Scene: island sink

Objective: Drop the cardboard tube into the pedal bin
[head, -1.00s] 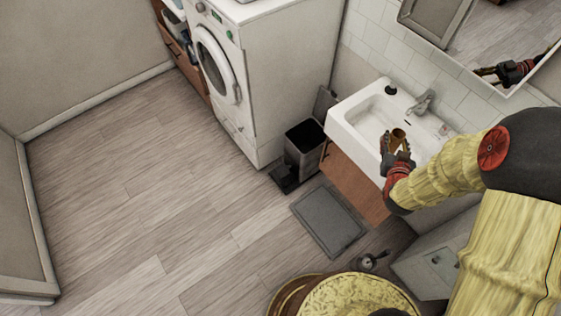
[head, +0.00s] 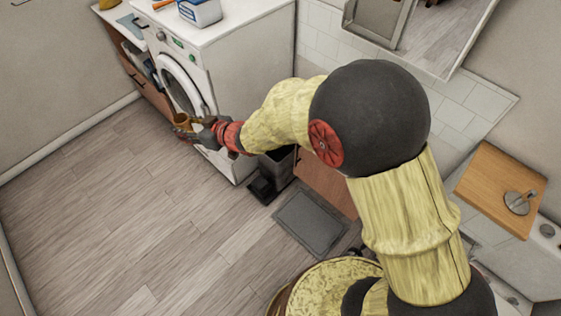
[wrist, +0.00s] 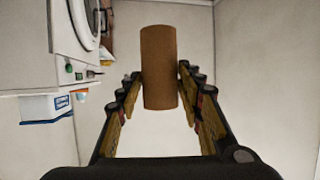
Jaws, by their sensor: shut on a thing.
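The brown cardboard tube (wrist: 159,68) is held between the fingers of my gripper (wrist: 159,85) in the wrist view. In the head view the tube (head: 182,122) shows at the tip of my gripper (head: 192,128), in front of the washing machine. My gripper is shut on it. The dark pedal bin (head: 277,168) stands on the floor to the right of the washing machine, with its pedal side toward the room. My arm hides part of the bin, including much of its top. The tube is to the left of the bin in the picture and apart from it.
The white washing machine (head: 245,70) stands left of the bin and carries a blue-and-white box (head: 200,12). A grey mat (head: 309,222) lies on the floor in front of the wooden cabinet (head: 325,188). The floor at left is clear. A wooden board (head: 492,185) is at right.

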